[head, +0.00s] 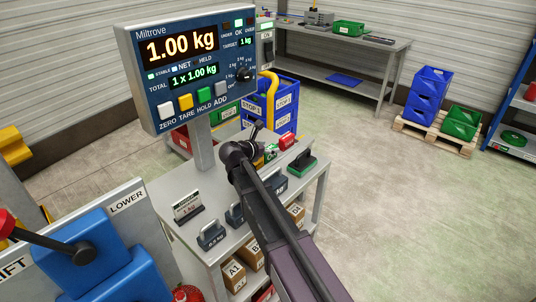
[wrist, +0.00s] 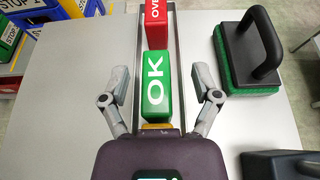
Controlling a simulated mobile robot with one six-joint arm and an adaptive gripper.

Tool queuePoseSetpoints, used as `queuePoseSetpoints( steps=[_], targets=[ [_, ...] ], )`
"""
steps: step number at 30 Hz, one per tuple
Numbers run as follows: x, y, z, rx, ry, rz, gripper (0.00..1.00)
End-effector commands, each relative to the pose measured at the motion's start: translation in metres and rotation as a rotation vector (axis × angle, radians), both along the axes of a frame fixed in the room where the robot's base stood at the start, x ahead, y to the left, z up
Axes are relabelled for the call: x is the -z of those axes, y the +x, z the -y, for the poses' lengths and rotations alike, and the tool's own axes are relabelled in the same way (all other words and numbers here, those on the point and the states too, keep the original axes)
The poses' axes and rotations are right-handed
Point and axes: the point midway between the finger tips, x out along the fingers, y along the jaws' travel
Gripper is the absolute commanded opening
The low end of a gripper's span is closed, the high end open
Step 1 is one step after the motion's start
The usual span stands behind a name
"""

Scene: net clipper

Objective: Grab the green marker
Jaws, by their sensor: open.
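The green marker is a green block lettered "OK" (wrist: 155,86), lying in a narrow grey channel on the bench top in the wrist view. In the head view a small green patch of it (head: 271,153) shows beside my wrist. My gripper (wrist: 158,75) is open, with one finger to the left and one to the right of the green marker. Gaps show between the fingers and the block. A red block lettered "OVER" (wrist: 156,24) lies just beyond it in the same channel.
A green block with a black handle (wrist: 249,55) stands to the right, with a dark weight (wrist: 280,163) nearer. The bench top left of the channel (wrist: 75,80) is clear. The scale display (head: 190,65) rises on a post left of my arm.

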Motion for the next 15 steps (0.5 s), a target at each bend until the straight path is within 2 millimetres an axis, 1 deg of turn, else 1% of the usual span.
queuePoseSetpoints(
  steps=[1,6,7,8,9,11,12,14,15],
  targets=[
    [0.0066,0.0005,0.0045,0.011,0.01,-0.011,0.8],
    [0.0071,0.0002,0.0051,0.013,0.009,-0.012,0.8],
    [0.0071,0.0002,0.0051,0.013,0.009,-0.012,0.74],
    [0.0072,0.0001,0.0051,0.013,0.009,-0.012,0.65],
    [0.0072,0.0001,0.0051,0.013,0.009,-0.012,0.53],
    [0.0073,-0.0001,0.005,0.013,0.009,-0.012,0.35],
    [0.0074,-0.0003,0.0049,0.013,0.009,-0.012,0.24],
    [0.0074,-0.0004,0.0047,0.013,0.009,-0.012,0.06],
    [0.0074,-0.0005,0.0045,0.013,0.009,-0.012,0.0]
  ],
)
